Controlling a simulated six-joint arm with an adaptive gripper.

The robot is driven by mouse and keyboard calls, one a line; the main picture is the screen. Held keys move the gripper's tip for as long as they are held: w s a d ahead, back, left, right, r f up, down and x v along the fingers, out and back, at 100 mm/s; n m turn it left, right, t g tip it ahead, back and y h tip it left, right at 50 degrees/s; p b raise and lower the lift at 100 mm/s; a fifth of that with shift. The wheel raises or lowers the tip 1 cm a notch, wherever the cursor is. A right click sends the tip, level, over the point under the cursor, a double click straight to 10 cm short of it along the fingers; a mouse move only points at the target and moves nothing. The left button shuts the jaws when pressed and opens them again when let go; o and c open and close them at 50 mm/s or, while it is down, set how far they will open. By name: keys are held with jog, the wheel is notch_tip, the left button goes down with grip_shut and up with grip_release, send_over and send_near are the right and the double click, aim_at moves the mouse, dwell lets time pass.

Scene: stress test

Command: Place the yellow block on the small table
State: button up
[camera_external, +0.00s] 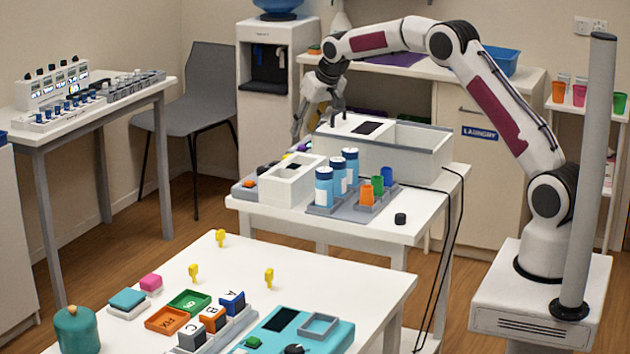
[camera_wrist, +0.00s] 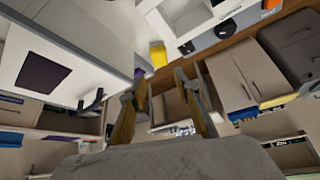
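A yellow object (camera_wrist: 158,55) shows in the wrist view beyond my fingers, beside a white surface; I cannot tell whether it is the yellow block. In the external view, small yellow pieces (camera_external: 220,238) stand on the white front table (camera_external: 340,265). A white middle table (camera_external: 400,225) stands behind it; I cannot tell which is the small table. My gripper (camera_external: 314,112) is at the far left side of the white box on the middle table. In the wrist view my gripper (camera_wrist: 162,106) has its fingers apart, with nothing visible between them.
The white box (camera_external: 400,150) with a dark panel, a vial rack (camera_external: 340,205) and orange and green cups crowd the middle table. The front table holds trays, lettered cubes and a teal jar (camera_external: 76,330). A grey pole (camera_external: 588,170) stands beside my base.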

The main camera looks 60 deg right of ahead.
dwell(0.4)
jog(key=s+a+r+n+y, duration=0.1)
jog(key=s+a+r, duration=0.7)
jog(key=s, duration=0.3)
jog(key=s+a+r+n, duration=0.1)
jog(key=s+a+r, duration=0.65)
jog(key=s, duration=0.25)
jog(key=s+a+f+n, duration=0.1)
jog(key=s+a+f, duration=0.2)
jog(key=s, duration=1.1)
jog(key=s+a+f+n+y, duration=0.1)
jog(key=s+a+f, duration=0.2)
jog(key=s+a, duration=0.4)
jog(key=s, duration=0.7)
jog(key=shift+s+f+n, duration=0.2)
jog(key=shift+n, duration=0.2)
